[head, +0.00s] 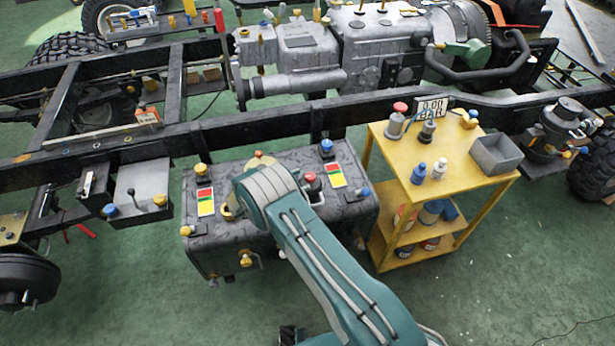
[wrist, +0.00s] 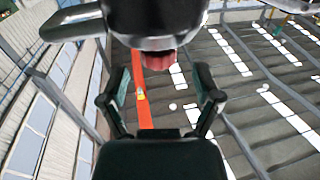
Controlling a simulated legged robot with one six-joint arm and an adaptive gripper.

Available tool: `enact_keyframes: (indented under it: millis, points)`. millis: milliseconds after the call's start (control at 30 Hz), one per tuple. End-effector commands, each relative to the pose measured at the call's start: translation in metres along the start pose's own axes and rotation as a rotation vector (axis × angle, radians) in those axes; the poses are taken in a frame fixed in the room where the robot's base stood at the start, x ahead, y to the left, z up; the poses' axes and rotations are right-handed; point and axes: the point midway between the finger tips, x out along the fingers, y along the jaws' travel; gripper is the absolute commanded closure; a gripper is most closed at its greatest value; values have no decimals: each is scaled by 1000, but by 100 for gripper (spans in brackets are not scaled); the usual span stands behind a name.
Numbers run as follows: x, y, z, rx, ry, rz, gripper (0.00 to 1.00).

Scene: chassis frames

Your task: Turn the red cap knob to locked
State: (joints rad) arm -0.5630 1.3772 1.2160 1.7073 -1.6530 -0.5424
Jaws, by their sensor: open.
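In the wrist view a red ribbed cap (wrist: 157,60) hangs under a dark, rounded metal body (wrist: 155,18), at the top centre. My gripper (wrist: 161,88) is open below it, one finger on each side of the picture's middle. The red cap lies between and just beyond the fingertips, with clear gaps on both sides, so no contact shows. Most of the cap's upper part is hidden by the dark body. In the head view my teal arm reaches over the black tank (head: 335,205), and its bend hides part of the tank. My gripper cannot be made out there.
The dark chassis rail (head: 240,128) runs behind the tank. A yellow cart (head: 465,185) with bottles and a grey bin (head: 496,153) stands right of my arm. A red-topped grey knob (head: 400,107) stands on it. Green floor (head: 150,310) in front is mostly clear.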

Motion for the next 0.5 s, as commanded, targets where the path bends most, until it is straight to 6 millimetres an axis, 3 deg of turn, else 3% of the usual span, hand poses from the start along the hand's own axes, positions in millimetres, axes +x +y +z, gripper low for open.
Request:
enact_keyframes:
  millis: [300,500]
  points:
    - [-67,-1,2,1,0,-4,18]
    - [-88,-2,1,1,0,-2,18]
